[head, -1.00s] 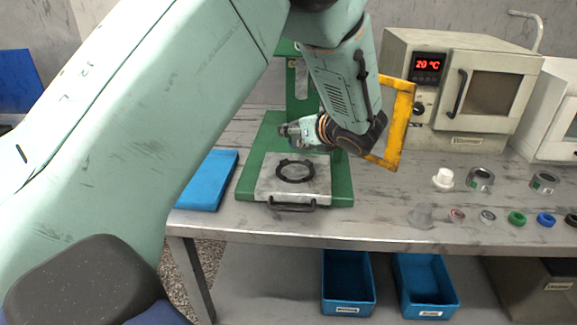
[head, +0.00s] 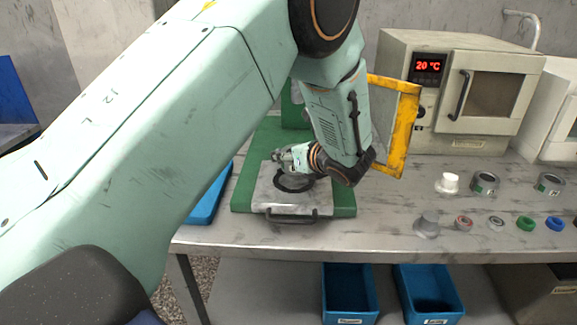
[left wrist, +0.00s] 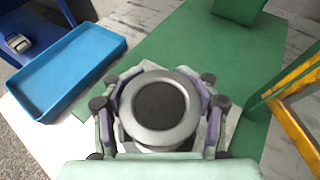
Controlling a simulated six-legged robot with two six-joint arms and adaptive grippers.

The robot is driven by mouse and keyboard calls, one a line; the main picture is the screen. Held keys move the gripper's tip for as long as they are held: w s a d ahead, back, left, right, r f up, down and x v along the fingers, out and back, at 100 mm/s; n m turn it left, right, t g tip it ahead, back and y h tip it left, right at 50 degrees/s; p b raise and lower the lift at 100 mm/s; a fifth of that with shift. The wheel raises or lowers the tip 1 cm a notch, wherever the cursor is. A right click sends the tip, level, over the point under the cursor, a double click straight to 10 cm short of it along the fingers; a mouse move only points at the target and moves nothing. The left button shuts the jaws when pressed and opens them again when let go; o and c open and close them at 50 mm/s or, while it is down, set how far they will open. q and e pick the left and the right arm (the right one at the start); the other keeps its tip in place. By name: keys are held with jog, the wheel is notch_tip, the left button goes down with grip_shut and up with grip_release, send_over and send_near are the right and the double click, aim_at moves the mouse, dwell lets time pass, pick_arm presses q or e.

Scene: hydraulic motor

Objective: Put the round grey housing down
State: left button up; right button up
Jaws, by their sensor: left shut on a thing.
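The round grey housing (left wrist: 160,76) is in the grasp of my left gripper (left wrist: 160,108), whose fingers close around its sides in the left wrist view. I look onto its ring-shaped rim and dark middle. In the head view my left gripper (head: 284,158) is low over the square metal plate (head: 285,205) with the black ring (head: 294,183). There the housing is mostly hidden by the gripper, and I cannot tell whether it touches the ring. My right gripper is not in view.
The plate, with a front handle, sits on a green base (head: 345,200). A yellow frame (head: 402,130) stands just right of my arm. A blue tray (left wrist: 65,70) lies left of the base. Several small parts and grey rings (head: 485,183) stand on the table's right, before an oven (head: 452,95).

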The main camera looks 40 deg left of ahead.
aim_at(287, 164)
pick_arm(q)
jog(key=f, duration=0.3)
jog(key=shift+s+a+f+b, duration=0.2)
jog(key=shift+b, duration=0.2)
jog(key=shift+w, duration=0.1)
jog(key=o, duration=1.5)
jog(key=shift+o, duration=0.7)
